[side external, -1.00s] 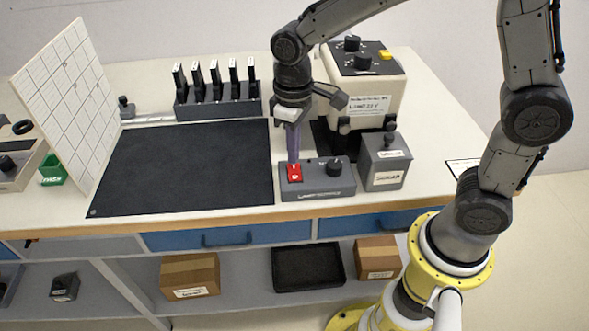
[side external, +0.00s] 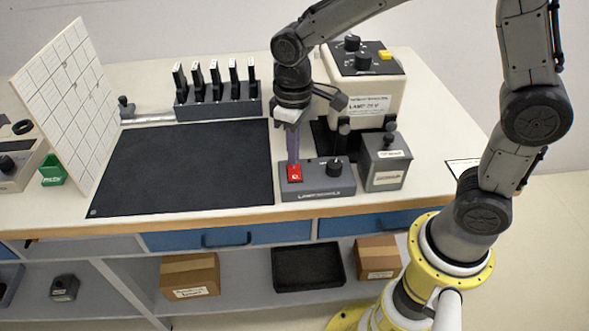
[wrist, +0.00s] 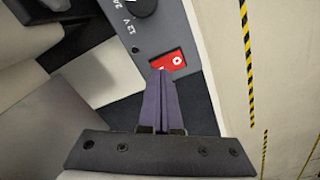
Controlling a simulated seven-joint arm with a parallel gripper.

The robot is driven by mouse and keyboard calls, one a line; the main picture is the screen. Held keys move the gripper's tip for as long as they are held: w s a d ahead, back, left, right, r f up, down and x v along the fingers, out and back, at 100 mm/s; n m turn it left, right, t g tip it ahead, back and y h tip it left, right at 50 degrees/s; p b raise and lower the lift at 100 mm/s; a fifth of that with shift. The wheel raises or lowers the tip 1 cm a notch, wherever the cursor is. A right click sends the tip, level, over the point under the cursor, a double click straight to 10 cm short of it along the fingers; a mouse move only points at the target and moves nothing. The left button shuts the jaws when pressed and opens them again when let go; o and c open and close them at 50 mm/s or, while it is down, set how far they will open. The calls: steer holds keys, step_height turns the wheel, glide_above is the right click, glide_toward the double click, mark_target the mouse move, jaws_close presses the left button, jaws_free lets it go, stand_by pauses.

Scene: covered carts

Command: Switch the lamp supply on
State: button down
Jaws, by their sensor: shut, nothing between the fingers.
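The lamp supply (side external: 318,192) is a low grey box with a black knob (side external: 335,168) and a red rocker switch (side external: 294,174). It stands near the front edge of the bench; the wrist view shows its grey top (wrist: 165,30) with "12 V" and "24" beside the knob. My gripper (side external: 294,162) points down with its purple fingers shut and empty. The fingertips are at the red switch, and in the wrist view they overlap the near edge of the red switch (wrist: 177,60). Whether they press it or hover just above, I cannot tell.
A grey box with a knob (side external: 386,168) stands right beside the supply. The large cream lamp unit (side external: 368,95) is behind. A black mat (side external: 185,170) lies left, with a rack of black items (side external: 218,110) behind it. A white grid board (side external: 65,115) stands at far left.

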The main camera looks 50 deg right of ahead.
steer(key=shift+f, duration=0.85)
stand_by(0.3)
steer(key=shift+r, duration=3.55)
